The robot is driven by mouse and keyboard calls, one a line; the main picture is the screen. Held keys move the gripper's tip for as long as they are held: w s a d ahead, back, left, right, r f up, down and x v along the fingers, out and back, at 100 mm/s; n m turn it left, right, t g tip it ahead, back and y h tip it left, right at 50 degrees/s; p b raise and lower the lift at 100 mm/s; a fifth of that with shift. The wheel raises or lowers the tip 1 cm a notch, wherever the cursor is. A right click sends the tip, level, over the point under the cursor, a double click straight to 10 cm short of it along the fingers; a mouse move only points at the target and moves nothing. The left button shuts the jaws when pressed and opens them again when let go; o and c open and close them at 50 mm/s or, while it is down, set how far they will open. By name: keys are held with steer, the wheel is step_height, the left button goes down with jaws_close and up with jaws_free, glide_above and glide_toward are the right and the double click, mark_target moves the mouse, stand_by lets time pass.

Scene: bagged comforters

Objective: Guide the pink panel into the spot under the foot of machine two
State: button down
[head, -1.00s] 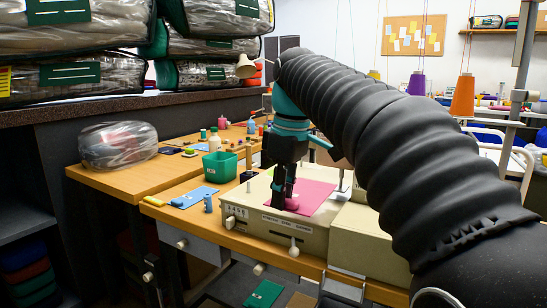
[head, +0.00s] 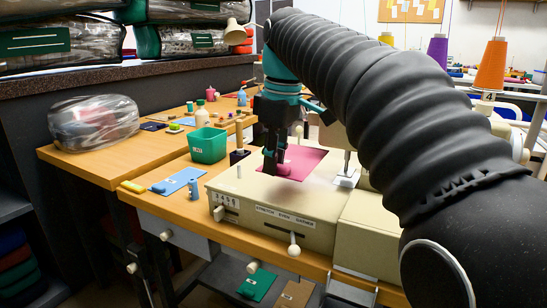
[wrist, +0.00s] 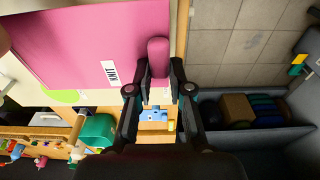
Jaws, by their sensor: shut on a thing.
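The pink panel (head: 306,160) lies on the cream bed of a sewing machine (head: 275,205). In the wrist view the panel (wrist: 95,40) fills the upper left and carries a white tag reading KNIT. My gripper (head: 276,168) is at the panel's left, near edge. In the wrist view my gripper (wrist: 158,85) is shut on the panel's rounded pink grip. The machine's presser foot (head: 346,175) stands to the right of the panel, and a gap shows between them in the head view. My arm hides part of the machine. I cannot read which number the machine has.
A green bin (head: 208,146), a blue card (head: 178,181) and a small blue spool (head: 194,188) are on the wooden table to the left. A bagged bundle (head: 94,122) sits farther left. A lever knob (head: 294,249) sticks out of the machine's front.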

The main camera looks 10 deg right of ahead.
mark_target(301, 178)
steer(key=shift+f+b, duration=1.6)
steer(key=shift+f, duration=0.9)
steer(key=shift+s+d+f+b, duration=0.15)
steer(key=shift+s+d, duration=0.3)
steer(key=shift+d, duration=0.25)
steer(key=shift+s+d+r+b, duration=0.1)
steer(key=shift+s+d+b, duration=0.05)
steer(key=shift+s+d, duration=0.45)
steer(key=shift+s+d+f+b, duration=0.15)
steer(key=shift+s+d, duration=0.2)
steer(key=shift+d, duration=0.45)
steer(key=shift+d, duration=0.1)
steer(key=shift+s+d, duration=0.55)
steer(key=shift+d, duration=0.15)
